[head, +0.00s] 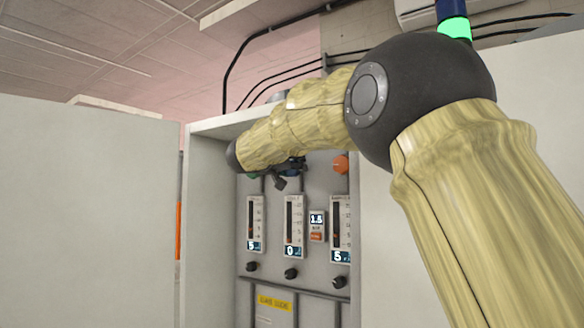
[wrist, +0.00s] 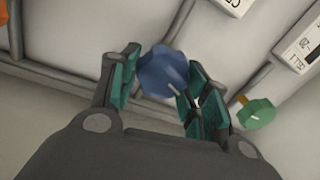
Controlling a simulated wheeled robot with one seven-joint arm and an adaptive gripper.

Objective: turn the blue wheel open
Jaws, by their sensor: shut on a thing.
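The blue wheel (wrist: 165,72) is a lobed knob with a small white mark, seen in the wrist view between the two fingers of my gripper (wrist: 158,82). The teal finger pads stand on either side of it and my gripper is shut on it. In the head view my arm's wrist hides most of my gripper (head: 284,176) and of the wheel. A bit of blue (head: 293,170) shows beneath the arm, against the grey panel.
A green wheel (wrist: 257,113) is close to the right finger. An orange wheel (head: 340,164) sits right of my gripper. Flow meters (head: 294,225) and black knobs (head: 291,273) are below. Open cabinet doors (head: 85,210) flank the panel. Grey pipes (wrist: 60,80) run behind the wheel.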

